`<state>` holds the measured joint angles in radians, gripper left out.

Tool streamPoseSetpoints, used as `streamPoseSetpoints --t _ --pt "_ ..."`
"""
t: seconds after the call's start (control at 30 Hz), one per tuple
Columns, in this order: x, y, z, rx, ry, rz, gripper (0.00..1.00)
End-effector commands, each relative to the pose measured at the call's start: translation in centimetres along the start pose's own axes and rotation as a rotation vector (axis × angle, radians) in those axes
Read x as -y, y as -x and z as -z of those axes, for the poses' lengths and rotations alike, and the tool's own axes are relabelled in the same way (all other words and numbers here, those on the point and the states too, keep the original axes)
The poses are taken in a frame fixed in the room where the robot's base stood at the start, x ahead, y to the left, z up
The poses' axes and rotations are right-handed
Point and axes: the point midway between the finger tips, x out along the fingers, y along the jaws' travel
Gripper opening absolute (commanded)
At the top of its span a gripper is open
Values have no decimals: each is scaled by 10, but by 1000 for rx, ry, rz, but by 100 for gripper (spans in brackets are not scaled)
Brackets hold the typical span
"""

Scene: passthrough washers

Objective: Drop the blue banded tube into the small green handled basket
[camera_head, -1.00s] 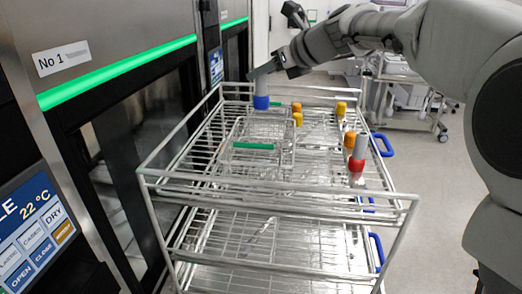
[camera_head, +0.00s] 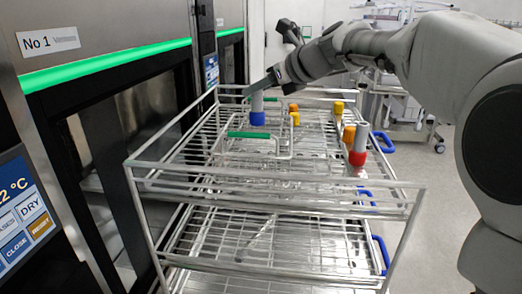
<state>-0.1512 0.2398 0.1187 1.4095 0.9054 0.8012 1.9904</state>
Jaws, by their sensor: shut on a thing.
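The blue banded tube (camera_head: 257,108) is a grey tube with a blue band at its lower end. It hangs upright from my gripper (camera_head: 262,86), which is shut on its top. The small wire basket with the green handle (camera_head: 249,134) sits on the cart's top rack. The blue band appears just behind and above the green handle in the picture. I cannot tell whether the tube's lower end is inside the basket or above it.
The wire cart (camera_head: 270,182) has raised rails around its top rack. A red banded tube (camera_head: 358,148) stands at its right, near several orange and yellow capped pieces (camera_head: 338,107). The washer No 1 (camera_head: 98,70) stands close on the left. Clear floor lies at the right.

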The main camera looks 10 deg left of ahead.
Motion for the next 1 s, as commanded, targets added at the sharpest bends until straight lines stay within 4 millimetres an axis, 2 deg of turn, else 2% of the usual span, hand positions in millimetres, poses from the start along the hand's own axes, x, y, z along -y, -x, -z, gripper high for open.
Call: streamPoseSetpoints --t 0.03,0.07,0.23,0.53,0.67,0.77,1.0 --pt "0 0 0 0 0 0 0" --pt "0 0 0 0 0 0 38" --pt "0 0 0 0 0 0 69" --pt "0 1 0 0 0 0 69" --pt "1 10 0 1 1 2 69" --pt "1 26 0 2 1 5 69" --pt "1 85 0 3 1 6 69"
